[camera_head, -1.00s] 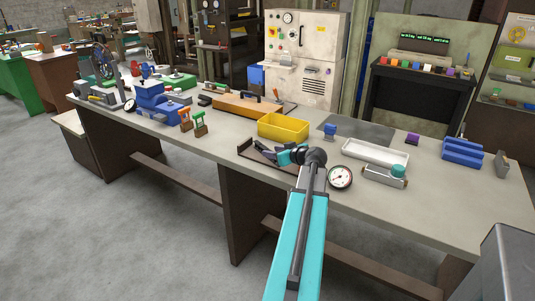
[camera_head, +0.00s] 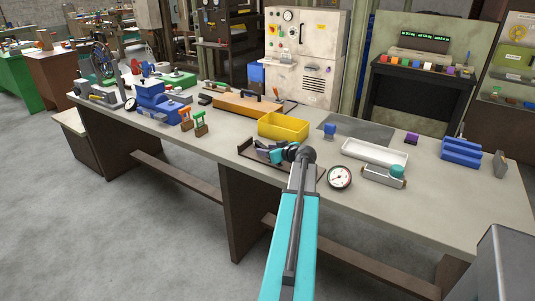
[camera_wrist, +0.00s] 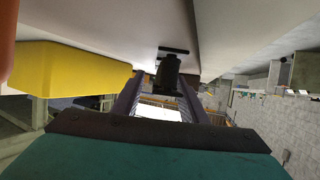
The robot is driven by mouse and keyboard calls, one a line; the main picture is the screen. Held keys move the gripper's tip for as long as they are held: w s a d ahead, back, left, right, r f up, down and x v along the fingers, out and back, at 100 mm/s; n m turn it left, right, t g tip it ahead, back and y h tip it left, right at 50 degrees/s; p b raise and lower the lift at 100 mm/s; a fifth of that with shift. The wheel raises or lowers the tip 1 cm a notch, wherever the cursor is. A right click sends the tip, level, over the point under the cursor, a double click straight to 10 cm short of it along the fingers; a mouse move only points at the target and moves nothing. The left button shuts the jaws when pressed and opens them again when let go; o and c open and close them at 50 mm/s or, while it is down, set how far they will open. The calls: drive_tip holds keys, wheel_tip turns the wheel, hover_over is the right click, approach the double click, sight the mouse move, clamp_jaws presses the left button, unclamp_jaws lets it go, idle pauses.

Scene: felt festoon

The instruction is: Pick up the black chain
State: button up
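My gripper (camera_head: 264,148) is low over a dark brown tray (camera_head: 246,154) near the front edge of the workbench, beside the yellow bin. In the wrist view the two dark fingers of my gripper (camera_wrist: 161,82) stand apart. A black thing (camera_wrist: 168,70) shows between and just beyond their tips, close to the pale bench top. It may be the black chain, but its links cannot be made out. I cannot tell whether a finger touches it. In the head view my gripper and arm hide much of the tray, and no chain can be picked out.
The yellow bin (camera_head: 283,129) stands right behind my gripper; it also shows in the wrist view (camera_wrist: 70,72). A round gauge (camera_head: 340,177), a white tray (camera_head: 375,152) and a silver device with a teal knob (camera_head: 385,175) lie to the right. Bare bench top lies left of the tray.

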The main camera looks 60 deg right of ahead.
clamp_jaws()
drive_tip(key=shift+r, duration=0.15)
drive_tip(key=shift+r+b, duration=0.75)
drive_tip(key=shift+r, duration=4.15)
